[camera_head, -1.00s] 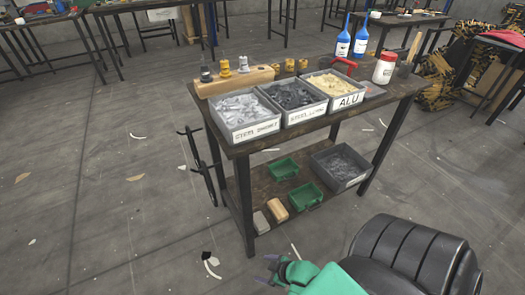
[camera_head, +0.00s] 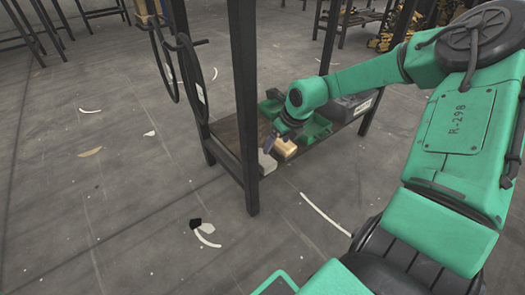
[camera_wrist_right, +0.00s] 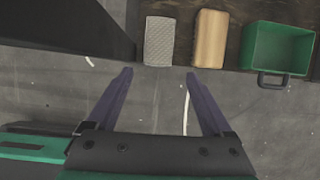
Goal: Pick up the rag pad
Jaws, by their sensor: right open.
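The rag pad, a light grey textured rectangle, lies flat at the front edge of the lower shelf. It shows small in the head view (camera_head: 267,162) and clearly in the right wrist view (camera_wrist_right: 159,41). My right gripper (camera_wrist_right: 159,75) is open and empty, its two dark fingers spread apart. In the wrist view the pad lies just beyond the gap between the fingertips and appears untouched. In the head view the right gripper (camera_head: 278,143) hangs by the shelf edge near the pad. My left gripper is not in view.
A tan wooden block (camera_wrist_right: 211,38) lies right of the pad, then a green bin with a handle (camera_wrist_right: 278,47). A grey bin (camera_head: 350,107) stands farther along the shelf (camera_head: 226,131). A dark table leg (camera_head: 243,100) rises left of the pad. The floor in front is mostly clear.

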